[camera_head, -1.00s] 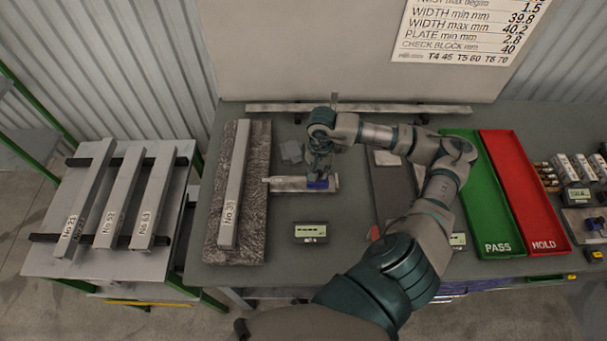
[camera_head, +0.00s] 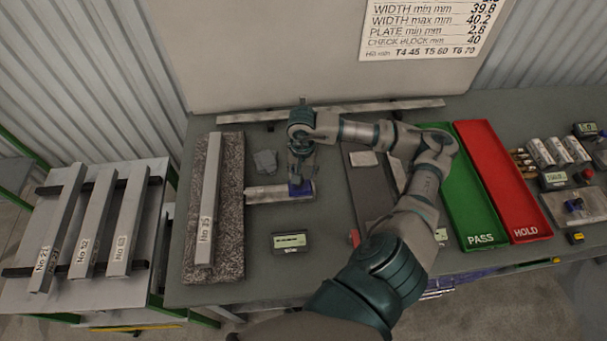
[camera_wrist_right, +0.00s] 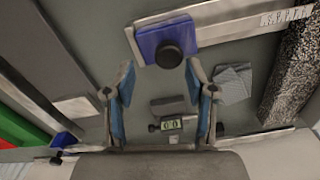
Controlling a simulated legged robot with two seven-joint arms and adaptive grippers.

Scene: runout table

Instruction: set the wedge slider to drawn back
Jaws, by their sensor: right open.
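The wedge slider shows as a blue block (camera_head: 300,189) at the right end of a pale metal bar (camera_head: 265,194) on the table. In the right wrist view the blue block (camera_wrist_right: 158,42) carries a black round knob (camera_wrist_right: 169,56). My right gripper (camera_head: 302,174) is above and close to the block, partly covering it in the head view. In the right wrist view its two blue-padded fingers (camera_wrist_right: 160,80) are spread and empty, with the knob just beyond the tips. Contact cannot be told. My left gripper is not in view.
A granite plate (camera_head: 231,250) carrying a long bar (camera_head: 208,200) lies left. Grey squares (camera_head: 265,161) lie behind the metal bar. A small display (camera_head: 290,242) stands in front. Green (camera_head: 470,200) and red (camera_head: 510,190) trays lie right.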

